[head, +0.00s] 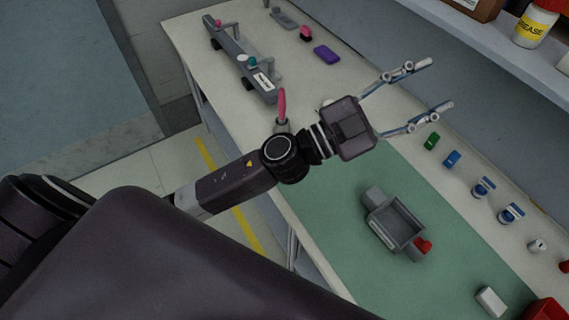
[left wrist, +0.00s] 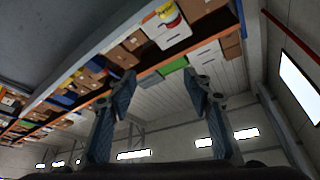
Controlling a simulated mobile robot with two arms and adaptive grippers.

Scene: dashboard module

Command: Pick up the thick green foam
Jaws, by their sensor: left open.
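A small green block (head: 432,141), which looks like the green foam, lies on the bench near its back edge, beside a blue block (head: 452,159). My left gripper (head: 438,86) is open and empty, its two fingers spread and pointing right. In the head view its fingers appear just above the green block and apart from it. In the left wrist view my left gripper (left wrist: 160,82) has nothing between its fingers except the distant background, and the green block is not seen. My right gripper is not in view.
A grey tray-like module (head: 398,226) with a red part sits on the green mat (head: 335,190). Several small blue-and-white items line the back right. A purple block (head: 326,54) and a long grey part (head: 240,62) lie farther left. A shelf (head: 500,48) overhangs the bench.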

